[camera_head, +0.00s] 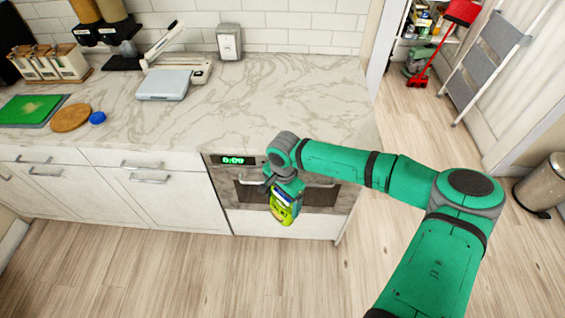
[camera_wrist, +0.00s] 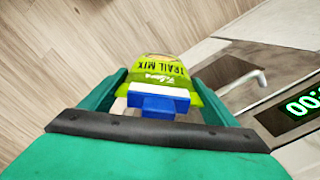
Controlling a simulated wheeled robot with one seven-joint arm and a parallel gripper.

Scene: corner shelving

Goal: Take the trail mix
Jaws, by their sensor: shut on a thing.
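The trail mix (camera_head: 283,208) is a yellow-green bag with a blue part, hanging in front of the oven below the counter edge. My gripper (camera_head: 282,190) is shut on it and holds it in the air above the floor. In the wrist view the bag (camera_wrist: 158,72) shows its "TRAIL MIX" label between the green fingers, with a blue and white part nearest the camera. Part of the bag is hidden by my gripper.
The oven (camera_head: 318,195) with a green clock display and handle is close behind the bag. The marble counter (camera_head: 290,100) holds a kitchen scale (camera_head: 165,84), a green cutting board (camera_head: 30,109) and a round wooden board (camera_head: 71,118). A bin (camera_head: 543,185) stands at right. The floor in front is clear.

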